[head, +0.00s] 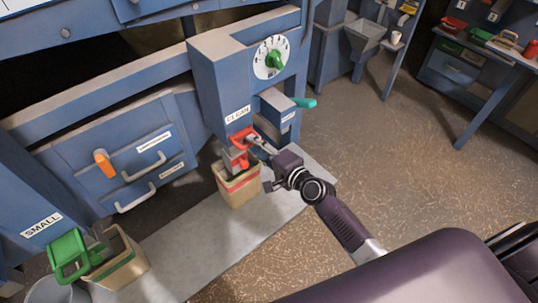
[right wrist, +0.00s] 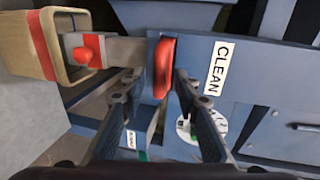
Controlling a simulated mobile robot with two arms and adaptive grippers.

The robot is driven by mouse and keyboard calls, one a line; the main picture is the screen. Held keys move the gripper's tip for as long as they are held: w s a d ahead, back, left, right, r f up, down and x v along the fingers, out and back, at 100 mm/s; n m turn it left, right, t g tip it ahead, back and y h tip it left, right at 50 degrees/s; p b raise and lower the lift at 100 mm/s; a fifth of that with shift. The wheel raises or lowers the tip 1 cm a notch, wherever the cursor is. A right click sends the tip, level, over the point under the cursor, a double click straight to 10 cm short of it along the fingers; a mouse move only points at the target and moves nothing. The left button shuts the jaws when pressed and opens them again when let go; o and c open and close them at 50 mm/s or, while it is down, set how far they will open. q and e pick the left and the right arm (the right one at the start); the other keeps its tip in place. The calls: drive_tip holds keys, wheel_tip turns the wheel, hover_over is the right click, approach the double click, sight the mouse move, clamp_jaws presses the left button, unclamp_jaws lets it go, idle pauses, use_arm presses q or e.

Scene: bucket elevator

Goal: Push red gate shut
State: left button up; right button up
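The red gate (head: 240,137) is at the chute under the CLEAN label on the blue machine. In the right wrist view its rounded red handle (right wrist: 164,68) stands at the tips of my right gripper (right wrist: 158,84). The two fingers are apart, one on each side of the handle, the right-hand one very close to it; I cannot tell whether either touches. In the head view my right gripper (head: 256,146) reaches up to the gate from the lower right. A grey metal slide with a red knob (right wrist: 86,56) extends from the gate over a bag. My left gripper is not in view.
A tan bag with a red stripe (head: 239,188) stands beneath the chute. A green gate (head: 68,254) with another bag (head: 124,262) is at the lower left.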

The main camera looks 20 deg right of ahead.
drive_tip(key=v, duration=0.8)
drive_tip(key=shift+s, duration=0.35)
drive_tip(key=shift+d, duration=0.15)
drive_tip(key=s+d+f+n+g+h, duration=0.15)
drive_tip(key=s+f, duration=0.25)
drive_tip(key=f, duration=0.6)
drive_tip(key=s+d+f+n+g+h, duration=0.1)
drive_tip(key=s+f+n+g, duration=0.2)
drive_tip(key=f, duration=0.7)
drive_tip(key=s+d+f+n+g+h, duration=0.1)
drive_tip(key=s+f+n, duration=0.1)
drive_tip(key=s+f, duration=0.55)
drive_tip(key=s+f+n+g, duration=0.2)
drive_tip(key=s+f+n, duration=0.1)
drive_tip(key=s+f, duration=0.4)
drive_tip(key=s+f+n+g+h, duration=0.1)
drive_tip(key=s+f+n+g, duration=0.2)
drive_tip(key=s+f, duration=0.4)
drive_tip(key=s+f+n+g+b, duration=0.1)
drive_tip(key=s+f+n+g, duration=0.2)
drive_tip(key=s, duration=1.4)
wheel_tip(320, 180, down, 4)
drive_tip(key=shift+d+f+n+h, duration=0.2)
drive_tip(key=shift+d+n+h, duration=0.15)
drive_tip(key=shift+n, duration=0.2)
